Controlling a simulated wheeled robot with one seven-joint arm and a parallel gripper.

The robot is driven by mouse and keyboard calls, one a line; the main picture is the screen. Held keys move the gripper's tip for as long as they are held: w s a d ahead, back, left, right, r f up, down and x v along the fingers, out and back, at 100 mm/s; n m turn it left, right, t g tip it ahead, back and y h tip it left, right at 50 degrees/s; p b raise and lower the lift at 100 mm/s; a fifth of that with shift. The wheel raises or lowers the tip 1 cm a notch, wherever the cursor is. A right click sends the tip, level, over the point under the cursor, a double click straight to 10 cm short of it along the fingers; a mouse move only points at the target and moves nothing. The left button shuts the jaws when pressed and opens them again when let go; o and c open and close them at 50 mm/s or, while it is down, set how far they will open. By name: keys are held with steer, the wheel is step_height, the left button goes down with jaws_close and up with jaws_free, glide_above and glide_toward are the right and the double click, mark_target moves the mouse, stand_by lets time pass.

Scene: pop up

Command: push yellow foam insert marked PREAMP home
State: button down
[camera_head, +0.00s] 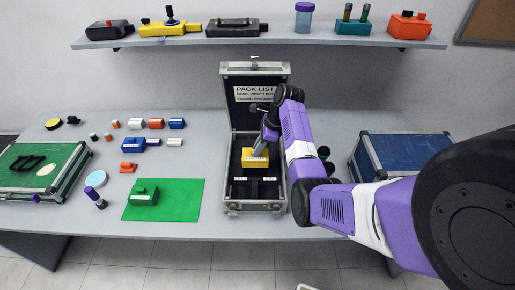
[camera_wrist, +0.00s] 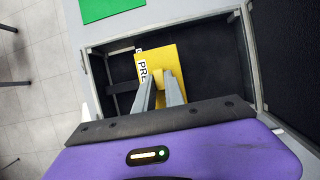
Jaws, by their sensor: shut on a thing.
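The yellow foam insert (camera_head: 255,161) is in the upper part of the open case (camera_head: 231,190), inside its dark foam interior. In the wrist view the insert (camera_wrist: 178,57) shows a white label with "PRE" readable; the rest is covered. My gripper (camera_head: 262,148) comes down onto the insert from above. In the wrist view my gripper's fingers (camera_wrist: 161,88) are shut on a raised yellow part at its middle. I cannot tell how deep the insert sits, as my fingers and wrist hide its near side.
The case lid (camera_head: 255,95) stands open behind with a pack list. A green mat (camera_head: 165,212) with a green block lies left of the case. A blue case (camera_head: 385,152) and dark cylinders stand right. Small parts and a green case (camera_head: 25,180) lie far left.

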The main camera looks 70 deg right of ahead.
mark_target(257, 159)
steer(key=shift+f+b, duration=1)
steer(key=shift+f, duration=1.3)
steer(key=shift+r+p, duration=0.15)
steer(key=shift+p, duration=0.25)
steer(key=shift+p, duration=0.35)
steer(key=shift+f+b, duration=0.45)
steer(key=shift+f, duration=0.45)
steer(key=shift+f, duration=0.35)
steer(key=shift+f+b, duration=0.75)
steer(key=shift+f, duration=0.25)
steer(key=c, duration=1.3)
jaws_free()
steer(key=shift+c, duration=0.2)
